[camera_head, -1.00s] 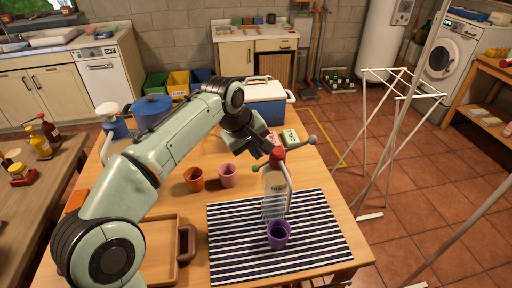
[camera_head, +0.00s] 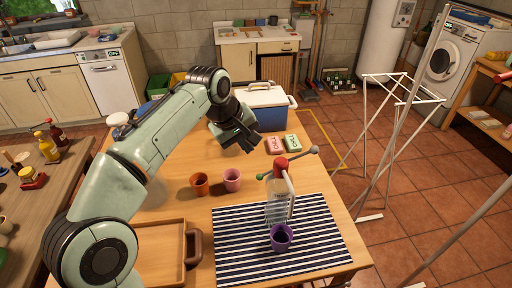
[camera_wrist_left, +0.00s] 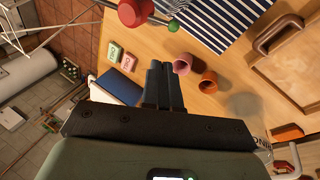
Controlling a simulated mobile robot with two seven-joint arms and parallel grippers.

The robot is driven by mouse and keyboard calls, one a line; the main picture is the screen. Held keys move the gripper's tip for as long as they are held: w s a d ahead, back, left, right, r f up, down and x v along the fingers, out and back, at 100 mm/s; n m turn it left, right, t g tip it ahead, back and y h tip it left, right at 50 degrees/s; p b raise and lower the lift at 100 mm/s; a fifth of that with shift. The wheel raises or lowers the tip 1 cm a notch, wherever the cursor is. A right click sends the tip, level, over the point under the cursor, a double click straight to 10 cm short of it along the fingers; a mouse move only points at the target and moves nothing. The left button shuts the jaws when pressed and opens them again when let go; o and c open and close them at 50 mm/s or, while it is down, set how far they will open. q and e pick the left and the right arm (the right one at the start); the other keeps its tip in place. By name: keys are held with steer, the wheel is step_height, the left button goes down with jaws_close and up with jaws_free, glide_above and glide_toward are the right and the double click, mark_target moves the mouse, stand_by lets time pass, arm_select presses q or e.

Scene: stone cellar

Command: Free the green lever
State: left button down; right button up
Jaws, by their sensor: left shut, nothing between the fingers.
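A clear bottle (camera_head: 277,203) with a red top (camera_head: 280,165) and a handle stands on the striped mat (camera_head: 235,250). A lever crosses the top, with a green knob (camera_head: 259,178) on its left end and a grey knob (camera_head: 315,149) on its right. A purple cup (camera_head: 281,238) stands at the bottle's front. My left gripper (camera_head: 249,143) is shut and empty, above the table behind and left of the green knob, apart from it. In the left wrist view, the gripper (camera_wrist_left: 164,66) points toward the green knob (camera_wrist_left: 173,26) and red top (camera_wrist_left: 134,12).
An orange cup (camera_head: 199,185) and a pink cup (camera_head: 232,180) stand left of the bottle. Pink (camera_head: 274,145) and green (camera_head: 292,143) blocks lie behind it. A blue and white cooler (camera_head: 268,106) stands farther back. A wooden tray (camera_head: 160,222) is at front left.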

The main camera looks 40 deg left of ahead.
arm_select(q)
steer(key=s+a+r, duration=0.1)
steer(key=s+r, duration=0.3)
steer(key=shift+s, duration=0.35)
steer(key=shift+a, duration=0.1)
stand_by(0.3)
